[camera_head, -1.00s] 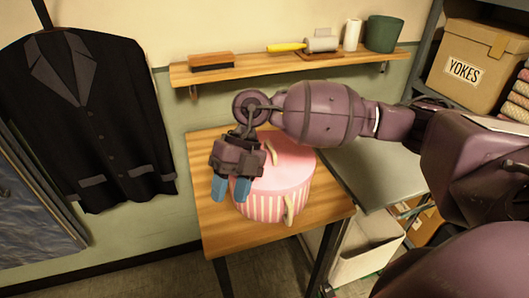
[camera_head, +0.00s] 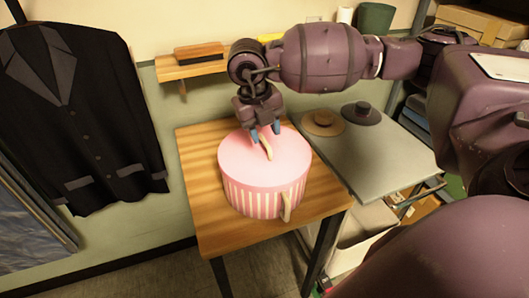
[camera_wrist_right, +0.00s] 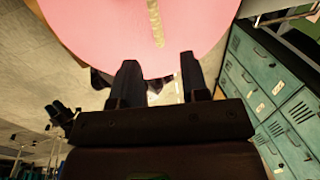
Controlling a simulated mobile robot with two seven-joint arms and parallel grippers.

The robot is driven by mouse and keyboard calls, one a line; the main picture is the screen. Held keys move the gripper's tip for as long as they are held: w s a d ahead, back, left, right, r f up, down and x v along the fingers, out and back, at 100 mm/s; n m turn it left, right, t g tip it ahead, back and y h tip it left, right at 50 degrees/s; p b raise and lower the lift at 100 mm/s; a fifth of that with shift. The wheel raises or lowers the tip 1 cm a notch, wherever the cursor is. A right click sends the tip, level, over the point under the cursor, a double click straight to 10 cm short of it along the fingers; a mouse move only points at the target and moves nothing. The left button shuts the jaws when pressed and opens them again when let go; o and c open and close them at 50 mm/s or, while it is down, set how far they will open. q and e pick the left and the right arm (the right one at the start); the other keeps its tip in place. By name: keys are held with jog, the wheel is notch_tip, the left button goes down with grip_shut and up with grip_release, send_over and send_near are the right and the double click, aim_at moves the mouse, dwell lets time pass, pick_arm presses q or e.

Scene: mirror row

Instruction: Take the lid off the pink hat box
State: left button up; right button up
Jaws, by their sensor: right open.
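The pink hat box (camera_head: 264,195), with striped sides, stands upright on a wooden table. Its plain pink lid (camera_head: 240,157) is on top, with a cream strap handle (camera_head: 267,152) across the middle. A cream loop (camera_head: 286,208) hangs on the box's front side. My right gripper (camera_head: 265,134) points down over the lid, open and empty, its blue-tipped fingers close to the strap's far end. In the right wrist view, the strap (camera_wrist_right: 155,22) lines up with the gap between the open fingers (camera_wrist_right: 158,65), beyond their tips. My left gripper is out of view.
The wooden table (camera_head: 205,200) has bare room left of the box. A grey surface with two hats (camera_head: 322,122) lies to the right. A wall shelf (camera_head: 185,68) holding a brush is behind my arm. A dark jacket (camera_head: 85,120) hangs at left.

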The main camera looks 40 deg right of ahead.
aim_at(267, 146)
jog(key=shift+w+d+f, duration=0.1)
jog(key=shift+d+f, duration=0.1)
jog(key=shift+f, duration=0.7)
jog(key=shift+s+d+f, duration=0.1)
jog(key=shift+d+f, duration=0.05)
jog(key=shift+f, duration=0.7)
jog(key=shift+w+d+f, duration=0.1)
jog(key=shift+d+f, duration=0.1)
jog(key=shift+f, duration=0.7)
grip_shut()
